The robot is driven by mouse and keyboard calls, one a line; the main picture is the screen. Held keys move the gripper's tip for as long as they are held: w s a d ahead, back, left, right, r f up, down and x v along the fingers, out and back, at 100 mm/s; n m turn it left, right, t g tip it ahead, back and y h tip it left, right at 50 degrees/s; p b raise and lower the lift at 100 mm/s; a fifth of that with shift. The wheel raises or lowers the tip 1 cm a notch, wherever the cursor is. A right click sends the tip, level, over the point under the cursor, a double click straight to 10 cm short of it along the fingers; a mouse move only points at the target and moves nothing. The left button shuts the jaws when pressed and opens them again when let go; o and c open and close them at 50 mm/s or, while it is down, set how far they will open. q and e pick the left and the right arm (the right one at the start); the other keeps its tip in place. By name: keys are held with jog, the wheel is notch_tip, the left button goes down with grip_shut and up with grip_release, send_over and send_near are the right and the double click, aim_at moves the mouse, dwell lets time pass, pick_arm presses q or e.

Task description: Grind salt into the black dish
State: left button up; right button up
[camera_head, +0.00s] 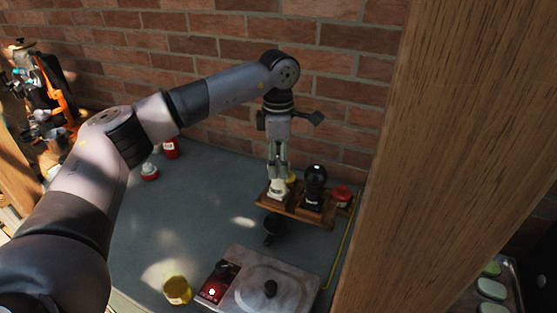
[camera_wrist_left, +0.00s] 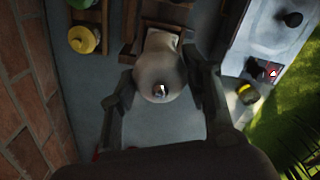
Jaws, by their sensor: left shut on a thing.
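The white grinder (camera_head: 277,189) stands on a small wooden stand (camera_head: 298,206) near the brick wall, beside a black grinder (camera_head: 314,180). My left gripper (camera_head: 278,168) comes down from above and is shut on the white grinder. In the left wrist view the white grinder's rounded top (camera_wrist_left: 160,75) lies between the fingers of my left gripper (camera_wrist_left: 160,98). The black dish (camera_head: 274,226) is on the table in front of the stand, apart from the gripper. My right gripper is not in view.
A stove-like unit with a lid (camera_head: 265,293) stands at the front, with a yellow jar (camera_head: 177,290) left of it. A red-lidded jar (camera_head: 342,194) is right of the stand. A wooden post (camera_head: 470,120) bounds the right. The table's left middle (camera_head: 180,220) is clear.

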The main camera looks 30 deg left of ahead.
pick_arm(q)
jog(key=c, duration=0.4)
jog(key=shift+n, duration=0.3)
jog(key=n+b, duration=0.1)
jog(key=n, duration=0.1)
jog(key=shift+f+n, duration=0.1)
jog(key=shift+n, duration=0.2)
jog(key=shift+n+b, duration=0.35)
jog(key=shift+n, duration=0.75)
jog(key=o, duration=1.2)
jog(key=shift+c, duration=0.2)
